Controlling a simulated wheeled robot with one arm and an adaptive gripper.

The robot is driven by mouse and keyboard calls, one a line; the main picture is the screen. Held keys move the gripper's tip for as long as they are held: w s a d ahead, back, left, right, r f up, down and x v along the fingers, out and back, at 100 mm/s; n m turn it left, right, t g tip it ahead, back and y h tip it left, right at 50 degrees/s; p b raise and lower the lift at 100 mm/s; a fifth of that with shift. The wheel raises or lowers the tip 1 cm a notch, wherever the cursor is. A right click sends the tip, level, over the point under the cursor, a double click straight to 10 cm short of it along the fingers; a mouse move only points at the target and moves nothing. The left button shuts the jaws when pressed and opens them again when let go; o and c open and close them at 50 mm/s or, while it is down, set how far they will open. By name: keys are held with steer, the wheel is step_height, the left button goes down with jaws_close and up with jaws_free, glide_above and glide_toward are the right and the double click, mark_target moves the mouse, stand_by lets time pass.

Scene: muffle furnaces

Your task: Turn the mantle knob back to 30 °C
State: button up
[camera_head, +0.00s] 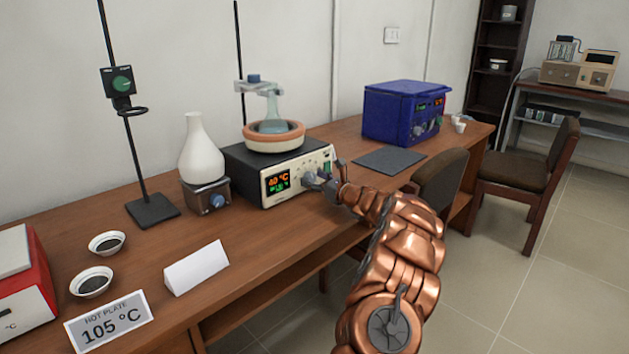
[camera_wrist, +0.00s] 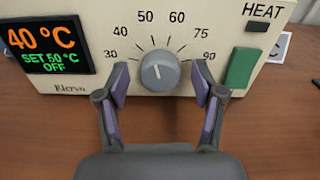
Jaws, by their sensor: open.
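The heating mantle (camera_head: 248,175) is a black and cream box on the bench, with a terracotta-coloured ring bowl (camera_head: 273,137) and a flask (camera_head: 271,110) on top. Its grey knob (camera_wrist: 160,70) sits in a dial marked 30 to 90, its light pointer line near the top, about between 50 and 60. The display (camera_wrist: 42,48) reads 40 °C, SET 50 °C, OFF. My gripper (camera_wrist: 161,82) is open, its two fingers on either side of the knob, with gaps to it visible. In the head view my gripper (camera_head: 318,182) is at the mantle's front panel and hides the knob.
A green switch (camera_wrist: 242,68) lies right of the dial, close to the right finger. A white flask (camera_head: 201,150) on a small grey unit stands left of the mantle. A blue furnace (camera_head: 392,112) and dark mat (camera_head: 389,161) lie to the right.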

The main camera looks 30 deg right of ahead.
steer(key=c, duration=1.1)
steer(key=shift+c, duration=0.2)
steer(key=shift+b, duration=0.3)
steer(key=n+b, duration=0.2)
steer(key=n, duration=0.1)
steer(key=shift+a+f+b, duration=0.1)
steer(key=shift+f+b, duration=0.15)
steer(key=shift+b, duration=0.1)
steer(key=n+b, duration=0.3)
steer(key=shift+n+b, duration=0.3)
steer(key=n+b, duration=0.3)
steer(key=shift+f, duration=0.1)
steer(key=shift+n+b, duration=1.1)
steer(key=shift+r, duration=0.2)
